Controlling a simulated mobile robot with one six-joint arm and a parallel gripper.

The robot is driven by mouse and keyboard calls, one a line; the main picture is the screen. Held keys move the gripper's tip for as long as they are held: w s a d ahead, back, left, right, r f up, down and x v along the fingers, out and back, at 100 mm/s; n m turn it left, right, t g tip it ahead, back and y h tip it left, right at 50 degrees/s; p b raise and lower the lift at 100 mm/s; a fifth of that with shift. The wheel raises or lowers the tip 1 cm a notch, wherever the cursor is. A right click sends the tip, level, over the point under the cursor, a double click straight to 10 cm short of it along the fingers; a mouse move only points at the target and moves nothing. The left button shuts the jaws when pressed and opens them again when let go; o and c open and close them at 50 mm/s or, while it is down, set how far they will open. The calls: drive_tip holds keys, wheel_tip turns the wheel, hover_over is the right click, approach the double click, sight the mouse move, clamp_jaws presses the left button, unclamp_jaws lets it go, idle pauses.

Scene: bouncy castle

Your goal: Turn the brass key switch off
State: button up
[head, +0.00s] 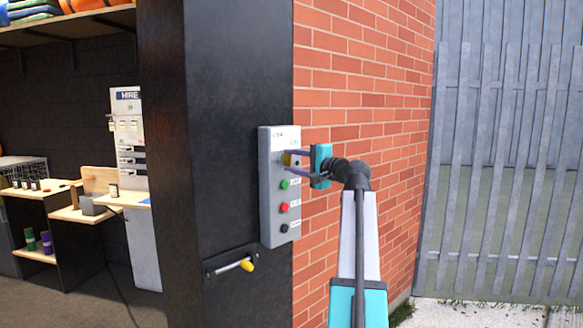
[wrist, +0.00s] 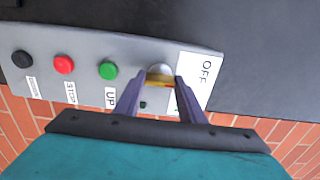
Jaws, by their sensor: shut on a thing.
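The brass key switch (head: 288,160) is near the top of a grey control box (head: 267,190) on the corner of a black post. In the wrist view the key (wrist: 160,82) sits in a round silver seat, next to a white OFF label (wrist: 204,75). My gripper (head: 287,164) reaches the box from the right and is shut on the key, one finger on each side. The wrist view shows the fingers (wrist: 160,88) around it. Most of the key is hidden between the fingers in the head view.
Below the key are a green button (head: 285,184), a red button (head: 284,207) and a black button (head: 284,228). A yellow-tipped lever (head: 246,265) juts from the black post (head: 230,90) lower down. A brick wall (head: 365,70) stands close behind my gripper.

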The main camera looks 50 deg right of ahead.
idle(0.4)
drive_tip(key=o, duration=1)
drive_tip(key=shift+o, duration=0.2)
drive_tip(key=s+b, duration=0.1)
drive_tip(key=s, duration=1.3)
drive_tip(key=shift+a+b, duration=0.35)
drive_tip(key=shift+b, duration=0.05)
